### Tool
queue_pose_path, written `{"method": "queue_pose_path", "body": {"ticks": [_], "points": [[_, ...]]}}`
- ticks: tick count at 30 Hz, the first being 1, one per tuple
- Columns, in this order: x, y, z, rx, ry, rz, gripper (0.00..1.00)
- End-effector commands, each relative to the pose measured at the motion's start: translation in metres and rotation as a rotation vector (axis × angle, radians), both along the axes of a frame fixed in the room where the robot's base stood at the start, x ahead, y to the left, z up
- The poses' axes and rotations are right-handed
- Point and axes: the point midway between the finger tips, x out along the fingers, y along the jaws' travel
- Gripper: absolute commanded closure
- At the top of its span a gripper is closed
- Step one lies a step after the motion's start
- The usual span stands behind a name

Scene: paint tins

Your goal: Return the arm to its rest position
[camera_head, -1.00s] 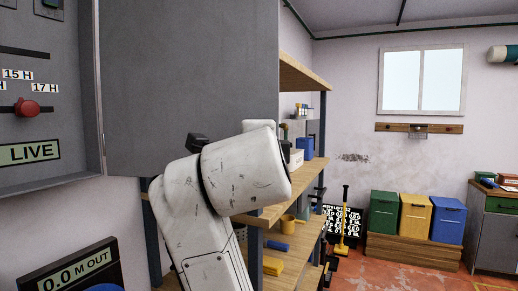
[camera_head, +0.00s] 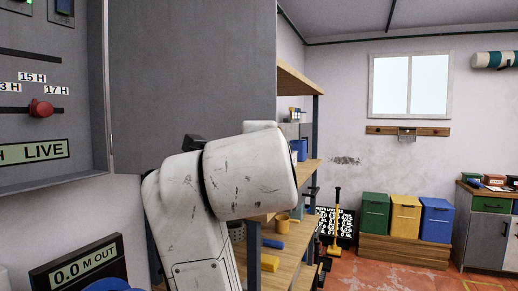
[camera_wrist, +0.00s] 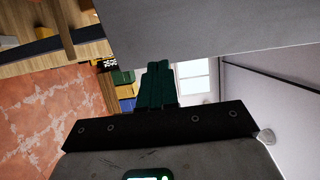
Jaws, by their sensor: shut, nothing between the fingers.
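My gripper (camera_wrist: 157,80) shows in the wrist view as dark green fingers held together, with nothing between them. In the head view my white, scuffed arm is folded up in the middle, in front of the shelf, and hides the gripper. The large grey cabinet door (camera_head: 190,80) stands behind and above my arm. In the wrist view a grey panel (camera_wrist: 200,25) fills the top, beyond the fingers. I cannot tell how far the fingers are from it.
A wooden shelf unit (camera_head: 290,180) stands behind my arm. A grey control box (camera_head: 55,130) with a red knob (camera_head: 41,109) is at the left, above a meter (camera_head: 78,270). Green, yellow and blue bins (camera_head: 405,216) stand at the back right. Orange floor (camera_head: 370,270) is open at the right.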

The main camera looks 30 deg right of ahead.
Motion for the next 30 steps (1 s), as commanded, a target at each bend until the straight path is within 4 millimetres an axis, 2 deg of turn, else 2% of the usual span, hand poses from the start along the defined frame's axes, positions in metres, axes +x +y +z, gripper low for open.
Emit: {"method": "queue_pose_path", "body": {"ticks": [12, 18, 23, 26, 29, 30], "points": [[-0.051, 0.037, 0.000, 0.000, -0.004, 0.005, 1.00], [-0.062, 0.044, 0.000, 0.000, -0.001, 0.002, 1.00], [-0.063, 0.044, 0.000, -0.002, 0.002, 0.002, 1.00], [-0.058, 0.043, -0.014, -0.026, 0.044, 0.011, 1.00], [-0.047, 0.040, -0.050, -0.093, 0.155, 0.037, 1.00], [-0.042, 0.038, -0.070, -0.132, 0.218, 0.054, 1.00]]}}
